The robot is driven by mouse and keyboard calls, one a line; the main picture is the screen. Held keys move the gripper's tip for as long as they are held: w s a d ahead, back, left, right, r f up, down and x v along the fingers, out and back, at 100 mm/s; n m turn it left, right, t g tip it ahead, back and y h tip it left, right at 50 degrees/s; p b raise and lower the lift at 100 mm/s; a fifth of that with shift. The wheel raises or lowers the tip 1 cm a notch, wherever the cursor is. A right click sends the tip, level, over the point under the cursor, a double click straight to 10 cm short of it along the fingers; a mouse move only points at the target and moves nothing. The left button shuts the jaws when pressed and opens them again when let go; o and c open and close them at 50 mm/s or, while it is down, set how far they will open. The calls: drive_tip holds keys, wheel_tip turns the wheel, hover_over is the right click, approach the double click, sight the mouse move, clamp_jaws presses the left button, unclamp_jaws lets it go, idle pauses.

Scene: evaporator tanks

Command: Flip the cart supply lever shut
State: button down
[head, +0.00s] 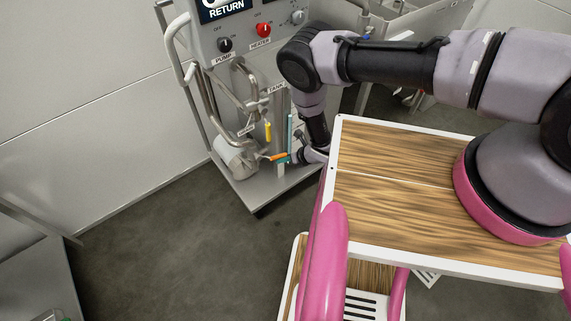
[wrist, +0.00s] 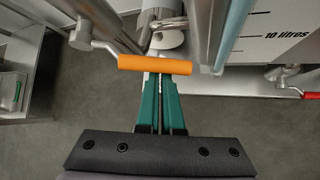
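The cart (head: 270,185) stands left of my arm, with pipes and valves below its control panel. An orange lever handle (head: 277,156) sits low on the cart; in the wrist view the orange handle (wrist: 155,65) lies crosswise on a bent metal arm that runs to the left. My gripper (wrist: 163,78) has green fingers set side by side with only a thin gap, and nothing shows between them. Its tips are right at the orange handle, and I cannot tell whether they touch. A yellow handle (head: 268,131) hangs higher on the cart. No label marks the supply lever legibly.
The panel has a black pump knob (head: 225,45) and a red heater knob (head: 263,30). In the wrist view a red handle (wrist: 312,96) is at the right, near a "10 litres" tank scale (wrist: 290,35). A pale blue upright tube (wrist: 234,30) stands close by the orange handle.

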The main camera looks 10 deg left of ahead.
drive_tip(key=r+t, duration=0.1)
drive_tip(key=r+n+h, duration=0.1)
drive_tip(key=shift+w+d+r+t+h, duration=0.1)
drive_tip(key=shift+w+r+t+h, duration=0.2)
drive_tip(key=shift+t, duration=0.1)
drive_tip(key=shift+w+d+r, duration=0.1)
drive_tip(key=shift+r, duration=0.55)
approach(281, 155)
drive_tip(key=shift+s+d+f, duration=0.25)
drive_tip(key=shift+s+d, duration=0.2)
drive_tip(key=shift+s, duration=0.05)
drive_tip(key=shift+s+d+f, duration=0.25)
drive_tip(key=shift+s+d, duration=0.15)
drive_tip(key=shift+s, duration=0.15)
